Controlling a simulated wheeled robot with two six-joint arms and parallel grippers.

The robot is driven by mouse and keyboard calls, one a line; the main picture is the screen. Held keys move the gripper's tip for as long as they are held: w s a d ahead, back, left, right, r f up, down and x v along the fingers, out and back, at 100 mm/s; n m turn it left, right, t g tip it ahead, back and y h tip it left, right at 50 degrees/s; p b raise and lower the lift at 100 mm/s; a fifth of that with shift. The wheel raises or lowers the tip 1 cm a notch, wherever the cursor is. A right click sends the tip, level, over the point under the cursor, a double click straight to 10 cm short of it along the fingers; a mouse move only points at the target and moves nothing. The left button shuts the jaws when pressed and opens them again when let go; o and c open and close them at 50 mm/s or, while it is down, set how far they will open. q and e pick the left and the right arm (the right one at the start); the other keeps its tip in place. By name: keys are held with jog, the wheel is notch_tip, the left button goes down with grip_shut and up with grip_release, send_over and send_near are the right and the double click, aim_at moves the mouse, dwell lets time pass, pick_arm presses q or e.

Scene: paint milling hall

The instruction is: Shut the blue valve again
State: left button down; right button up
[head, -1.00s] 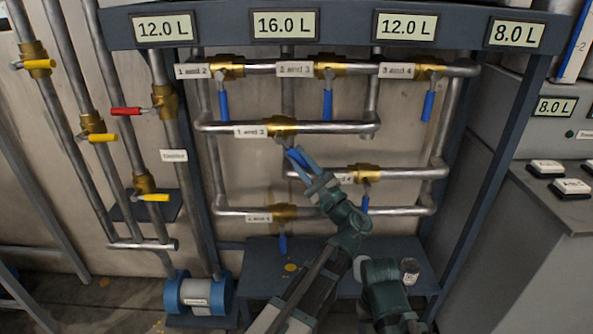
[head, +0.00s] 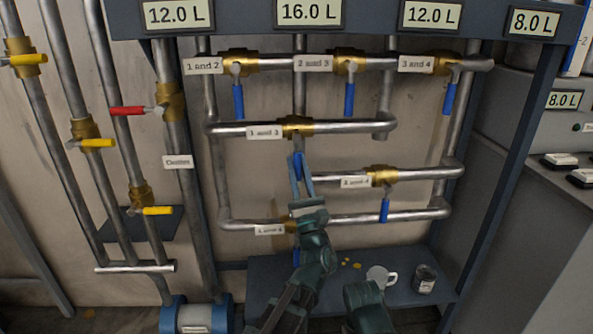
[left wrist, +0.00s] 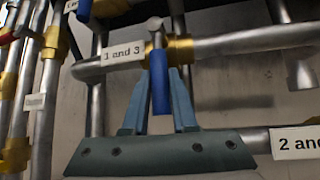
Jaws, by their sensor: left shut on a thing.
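The brass valve labelled "1 and 3" (head: 298,126) sits on a horizontal pipe in the middle of the rack. Its blue handle (left wrist: 160,92) hangs straight down, across the pipe. My left gripper (head: 299,172) is shut on this handle from below, with a finger on each side of it in the left wrist view (left wrist: 158,85). Other blue handles, at "1 and 2" (head: 238,101), "2 and 3" (head: 349,99), "3 and 4" (head: 450,98) and "2 and 4" (head: 384,210), also hang down. My left gripper partly hides the lowest valve (head: 277,224).
Pipes with yellow handles (head: 93,143) and one red handle (head: 127,111) stand at the left. A white mug (head: 378,276) and a dark tin (head: 425,279) stand on the low shelf. Displays (head: 308,12) line the beam above.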

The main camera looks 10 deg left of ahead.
pick_arm(q)
jog(key=shift+a+m+h, duration=0.15)
jog(key=shift+m+h, duration=0.25)
jog(key=shift+m, duration=0.1)
pick_arm(e)
jog(key=shift+a, duration=0.1)
pick_arm(q)
jog(key=c, duration=0.7)
grip_release()
jog(key=shift+s+f, duration=0.1)
pick_arm(e)
jog(key=shift+f, duration=0.15)
